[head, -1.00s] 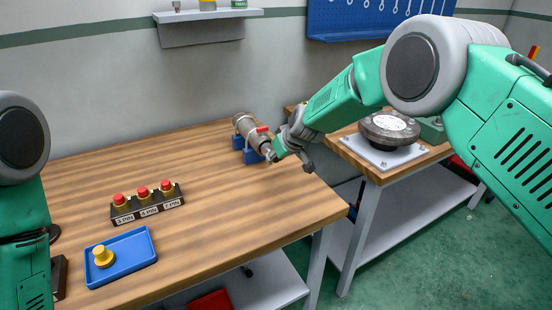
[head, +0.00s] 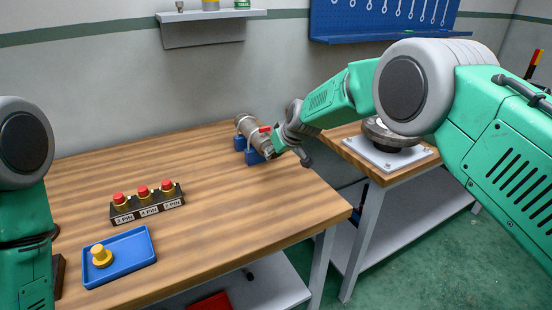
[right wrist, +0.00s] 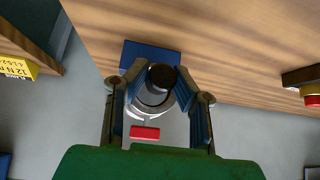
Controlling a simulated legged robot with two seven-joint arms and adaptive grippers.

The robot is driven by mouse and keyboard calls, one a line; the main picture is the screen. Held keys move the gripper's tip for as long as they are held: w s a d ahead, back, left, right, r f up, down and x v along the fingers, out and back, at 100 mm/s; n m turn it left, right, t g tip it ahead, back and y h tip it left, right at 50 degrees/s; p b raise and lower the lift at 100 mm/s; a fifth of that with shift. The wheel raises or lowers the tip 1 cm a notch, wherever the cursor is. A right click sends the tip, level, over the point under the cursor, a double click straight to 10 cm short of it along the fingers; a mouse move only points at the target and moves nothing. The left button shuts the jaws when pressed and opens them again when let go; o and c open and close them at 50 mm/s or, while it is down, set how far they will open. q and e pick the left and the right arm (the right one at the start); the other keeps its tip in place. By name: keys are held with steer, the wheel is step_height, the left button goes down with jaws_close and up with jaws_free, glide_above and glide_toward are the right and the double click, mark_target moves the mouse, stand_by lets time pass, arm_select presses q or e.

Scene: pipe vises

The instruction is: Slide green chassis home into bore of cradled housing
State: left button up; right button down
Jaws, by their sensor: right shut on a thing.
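The grey metal housing (head: 250,131) lies in a blue cradle (head: 254,157) at the table's far right corner. A red handle (head: 265,129) sits on its near end; it also shows in the right wrist view (right wrist: 145,132). My right gripper (head: 274,150) is at the housing's near end. In the right wrist view its fingers (right wrist: 161,88) close around a dark round end piece (right wrist: 162,76), in line with the housing's pale ring. This is apparently the chassis; its green body cannot be made out. How deep it sits in the bore is hidden. My left gripper is outside the view.
A block with several red-topped connectors (head: 146,203) and a blue tray (head: 119,258) holding a yellow knob (head: 101,256) are at the table's left. The middle is bare wood. A second table with a metal plate (head: 389,155) stands right, across a gap.

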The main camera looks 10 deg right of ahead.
steer(key=shift+w+a, duration=0.1)
steer(key=shift+w, duration=0.25)
steer(key=c, duration=1.3)
jaws_free()
steer(key=shift+s+r, duration=0.1)
steer(key=shift+r, duration=0.05)
